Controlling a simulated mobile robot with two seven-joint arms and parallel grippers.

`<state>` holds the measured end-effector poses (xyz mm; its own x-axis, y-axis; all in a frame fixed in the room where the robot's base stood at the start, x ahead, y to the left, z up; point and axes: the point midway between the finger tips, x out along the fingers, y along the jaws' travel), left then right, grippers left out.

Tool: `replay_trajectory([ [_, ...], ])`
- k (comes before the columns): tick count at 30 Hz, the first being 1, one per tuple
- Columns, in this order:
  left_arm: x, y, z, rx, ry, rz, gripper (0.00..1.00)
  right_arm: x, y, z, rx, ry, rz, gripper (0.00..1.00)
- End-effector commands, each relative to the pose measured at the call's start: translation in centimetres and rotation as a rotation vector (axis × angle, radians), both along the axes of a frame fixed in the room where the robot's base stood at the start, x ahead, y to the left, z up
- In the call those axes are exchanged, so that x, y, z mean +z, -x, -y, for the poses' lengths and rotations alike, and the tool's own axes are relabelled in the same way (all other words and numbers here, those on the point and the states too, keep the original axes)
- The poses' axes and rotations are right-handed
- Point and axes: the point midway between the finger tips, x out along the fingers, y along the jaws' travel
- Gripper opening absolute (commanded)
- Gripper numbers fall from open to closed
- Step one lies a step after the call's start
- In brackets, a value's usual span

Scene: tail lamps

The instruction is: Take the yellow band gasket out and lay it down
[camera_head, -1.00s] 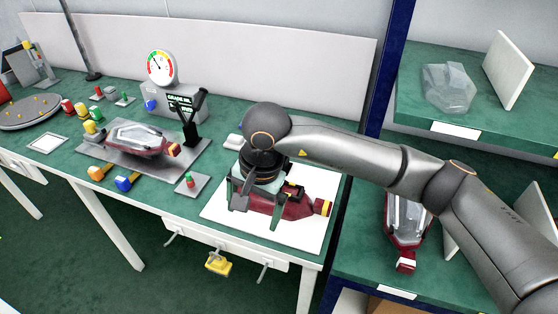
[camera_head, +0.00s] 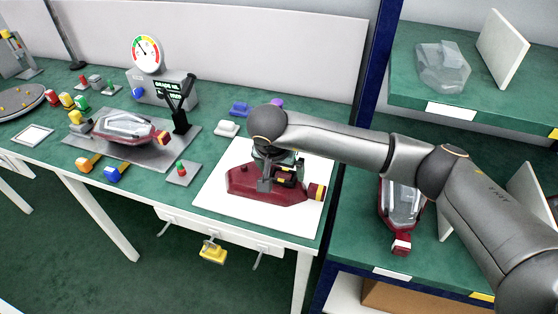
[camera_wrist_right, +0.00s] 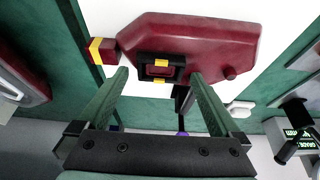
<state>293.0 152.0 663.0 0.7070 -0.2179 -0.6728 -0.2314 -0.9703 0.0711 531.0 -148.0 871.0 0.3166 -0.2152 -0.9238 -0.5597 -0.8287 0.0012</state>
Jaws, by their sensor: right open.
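The dark red lamp housing (camera_head: 262,186) lies on a white mat (camera_head: 215,190) at the table's right part; the right wrist view shows it from above (camera_wrist_right: 215,45). On it sits a black rectangular frame with yellow bands at two edges (camera_wrist_right: 148,69), apparently the yellow band gasket. Its underside is hidden. My right gripper (camera_wrist_right: 160,78) is open above the housing, its two green fingertips on either side of the frame with gaps to both. In the head view the gripper partly hides the frame. My left gripper is not in view.
A white block (camera_head: 226,129) and a blue block (camera_head: 239,109) lie behind the mat. A grey plate with a clear-and-red lamp (camera_head: 130,127) and a gauge (camera_head: 147,54) stand left. A shelf (camera_head: 440,105) rises right. A yellow piece (camera_head: 213,252) hangs below the table's front edge.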

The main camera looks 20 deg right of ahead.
Motion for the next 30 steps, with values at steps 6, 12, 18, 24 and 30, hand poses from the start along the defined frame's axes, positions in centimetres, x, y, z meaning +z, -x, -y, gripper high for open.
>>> replay_trajectory([
  [6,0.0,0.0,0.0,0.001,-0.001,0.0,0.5,-1.5,-0.5,0.3,0.0,-0.001,0.0,1.0],
  [12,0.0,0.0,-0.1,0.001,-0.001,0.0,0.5,-1.7,-0.6,0.3,0.001,-0.002,0.001,1.0],
  [18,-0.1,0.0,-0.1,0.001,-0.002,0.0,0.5,-1.6,-0.6,0.3,0.001,-0.002,0.001,0.89],
  [24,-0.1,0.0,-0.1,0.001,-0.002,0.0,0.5,-1.6,-0.6,0.3,0.001,-0.002,0.001,0.66],
  [30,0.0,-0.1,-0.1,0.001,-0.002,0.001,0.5,-1.6,-0.6,0.3,0.0,-0.002,0.001,0.44],
])
